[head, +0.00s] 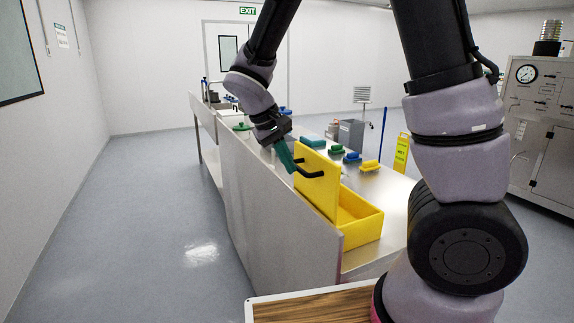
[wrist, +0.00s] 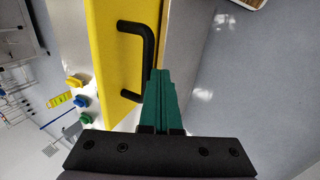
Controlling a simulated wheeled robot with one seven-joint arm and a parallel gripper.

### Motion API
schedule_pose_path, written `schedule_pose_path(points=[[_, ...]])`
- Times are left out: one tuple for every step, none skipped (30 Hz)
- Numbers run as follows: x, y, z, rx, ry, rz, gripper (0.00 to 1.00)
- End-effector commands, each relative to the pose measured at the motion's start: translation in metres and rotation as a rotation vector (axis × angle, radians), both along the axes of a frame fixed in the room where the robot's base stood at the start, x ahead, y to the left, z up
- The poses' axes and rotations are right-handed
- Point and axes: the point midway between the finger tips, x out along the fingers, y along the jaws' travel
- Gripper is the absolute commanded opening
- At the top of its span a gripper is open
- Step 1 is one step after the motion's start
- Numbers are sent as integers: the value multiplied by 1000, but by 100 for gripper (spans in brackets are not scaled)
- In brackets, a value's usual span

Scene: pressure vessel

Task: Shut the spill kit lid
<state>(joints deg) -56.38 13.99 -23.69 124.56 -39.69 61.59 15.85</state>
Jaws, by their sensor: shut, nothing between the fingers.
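The yellow spill kit box (head: 360,222) stands on the near end of the steel bench. Its lid (head: 318,178) is open and stands up, slightly tilted, at the left side of the box. A black bar handle (head: 308,174) is on the lid's outer face; lid (wrist: 112,45) and handle (wrist: 149,58) also show in the wrist view. My gripper (head: 293,170) has green fingers, held together and empty, at the outer side of the lid by the handle. In the wrist view the fingertips (wrist: 161,74) overlap the handle's right edge; I cannot tell whether they touch it.
The steel bench (head: 265,215) has a raised side panel left of the kit. Green, blue and yellow brushes (head: 370,166) lie farther along it. A yellow floor sign (head: 401,152) stands to the right. The floor at left (head: 140,220) is clear.

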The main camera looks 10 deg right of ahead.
Motion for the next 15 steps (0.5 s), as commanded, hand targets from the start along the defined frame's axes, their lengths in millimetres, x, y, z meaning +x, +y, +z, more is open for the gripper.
schedule_pose_path(points=[[1, -4, 2, 17, 2, -4, 0], [2, -6, 3, 30, 5, -6, 0], [3, -9, 5, 46, 10, -5, 0], [3, -12, 6, 62, 13, -8, 0], [4, -15, 7, 79, 18, -8, 0], [5, -18, 9, 104, 24, -8, 0], [6, -22, 10, 124, 29, -10, 0], [7, -26, 12, 146, 35, -12, 0], [9, -31, 14, 176, 41, -12, 0], [10, -35, 15, 200, 48, -12, 0], [11, -39, 16, 226, 54, -12, 0], [12, -46, 18, 260, 64, -13, 0], [14, -50, 18, 286, 69, -15, 0], [15, -55, 19, 312, 76, -15, 0], [16, -61, 20, 348, 86, -16, 0]])
